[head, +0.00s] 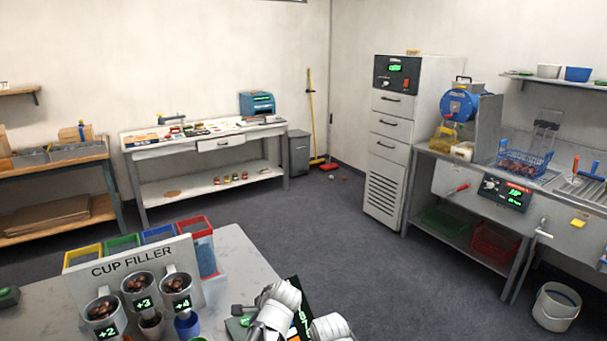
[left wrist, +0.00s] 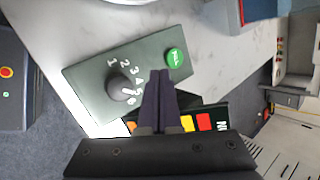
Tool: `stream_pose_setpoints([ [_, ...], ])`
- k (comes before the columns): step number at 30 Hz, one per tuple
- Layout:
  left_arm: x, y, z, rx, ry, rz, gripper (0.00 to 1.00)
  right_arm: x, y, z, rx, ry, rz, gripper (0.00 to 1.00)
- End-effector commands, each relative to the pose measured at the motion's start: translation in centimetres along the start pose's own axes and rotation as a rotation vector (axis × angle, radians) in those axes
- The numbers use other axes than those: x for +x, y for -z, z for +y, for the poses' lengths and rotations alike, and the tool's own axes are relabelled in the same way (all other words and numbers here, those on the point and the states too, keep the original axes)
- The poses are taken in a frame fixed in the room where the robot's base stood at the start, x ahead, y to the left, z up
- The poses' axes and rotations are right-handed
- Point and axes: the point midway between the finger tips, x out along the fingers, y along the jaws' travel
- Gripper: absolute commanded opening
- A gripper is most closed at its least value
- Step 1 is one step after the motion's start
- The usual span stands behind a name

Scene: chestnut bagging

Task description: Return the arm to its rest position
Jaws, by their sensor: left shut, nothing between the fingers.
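My left gripper (left wrist: 160,73) is shut and empty in the left wrist view. Its fingertips are in front of a dark green panel, between a black dial (left wrist: 121,88) with numbers around it and a round green button (left wrist: 176,57); I cannot tell whether they touch it. In the head view my left gripper (head: 240,311) is small and partly hidden at the bottom, above the table (head: 235,255). My right gripper is not in view.
The cup filler (head: 132,262) stands on the table at left, with chestnuts in its cups and coloured bins (head: 201,240) behind. A second dark panel with coloured buttons (left wrist: 204,122) lies near my fingers. A white bucket (head: 557,306) stands on the floor at right.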

Motion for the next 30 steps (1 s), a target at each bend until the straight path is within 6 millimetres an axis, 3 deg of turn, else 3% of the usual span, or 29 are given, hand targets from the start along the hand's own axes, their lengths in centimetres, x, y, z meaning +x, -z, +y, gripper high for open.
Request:
stream_pose_setpoints([
  [1, -1.8, -0.3, 2.5, -0.107, -0.065, 0.018, 0.0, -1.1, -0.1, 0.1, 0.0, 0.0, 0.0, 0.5],
  [6, -5.6, 0.1, 9.8, -0.467, -0.302, 0.019, 0.0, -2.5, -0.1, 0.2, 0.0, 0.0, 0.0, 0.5],
  [12, -9.1, 0.1, 15.2, -0.722, -0.49, -0.046, 0.0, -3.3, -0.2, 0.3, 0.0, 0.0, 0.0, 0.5],
  [18, -10.1, 0.2, 16.7, -0.8, -0.548, -0.081, 0.0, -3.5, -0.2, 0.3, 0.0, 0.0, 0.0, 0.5],
  [30, -10.0, 0.2, 16.7, -0.801, -0.547, -0.08, 0.0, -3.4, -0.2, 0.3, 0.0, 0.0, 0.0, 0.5],
])
